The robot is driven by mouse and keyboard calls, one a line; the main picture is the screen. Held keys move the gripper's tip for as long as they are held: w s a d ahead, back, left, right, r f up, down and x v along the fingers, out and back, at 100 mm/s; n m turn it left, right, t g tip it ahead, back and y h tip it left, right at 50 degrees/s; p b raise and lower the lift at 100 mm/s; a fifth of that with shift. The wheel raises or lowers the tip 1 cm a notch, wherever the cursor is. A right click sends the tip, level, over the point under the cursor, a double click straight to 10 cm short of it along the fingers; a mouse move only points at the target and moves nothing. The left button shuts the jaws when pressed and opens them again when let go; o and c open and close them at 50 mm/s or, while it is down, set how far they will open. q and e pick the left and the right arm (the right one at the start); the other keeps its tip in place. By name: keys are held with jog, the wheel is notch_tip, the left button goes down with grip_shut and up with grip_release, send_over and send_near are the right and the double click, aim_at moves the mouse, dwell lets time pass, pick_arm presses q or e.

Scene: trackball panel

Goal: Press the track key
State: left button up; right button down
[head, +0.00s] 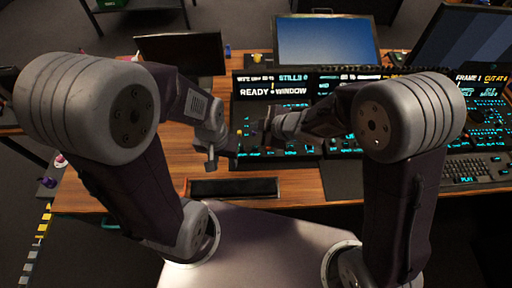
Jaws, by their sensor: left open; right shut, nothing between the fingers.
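The trackball panel (304,147) is a dark console with glowing cyan legends, on the wooden desk in the head view. A display strip (262,90) along its back reads "READY" and "WINDOW", with "STILLS 0" above. I cannot pick out the track key; the legends are too small, and my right arm covers part of the panel. My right gripper (257,127) is shut and empty over the panel's left part; whether it touches a key cannot be told. My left gripper (223,160) is open and empty, at the panel's left edge, above the desk.
A black tray-like bar (234,188) lies on the desk in front. A keyboard (480,168) and a second lit panel (490,115) are at the right. Monitors (325,42) stand behind. Bare wood (300,185) shows between the bar and the panel.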

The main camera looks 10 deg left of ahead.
aim_at(257, 149)
pick_arm(q)
notch_tip(257, 149, down, 8)
jog(key=b, duration=0.8)
jog(key=shift+f, duration=0.2)
pick_arm(e)
notch_tip(257, 149, down, 8)
jog(key=shift+f, duration=0.15)
pick_arm(q)
jog(key=shift+f+b, duration=0.2)
jog(key=shift+b, duration=0.2)
pick_arm(e)
jog(key=shift+f, duration=0.25)
dwell(0.5)
pick_arm(q)
jog(key=shift+f+b, duration=0.3)
jog(key=shift+f, duration=0.05)
pick_arm(e)
jog(key=shift+f, duration=0.45)
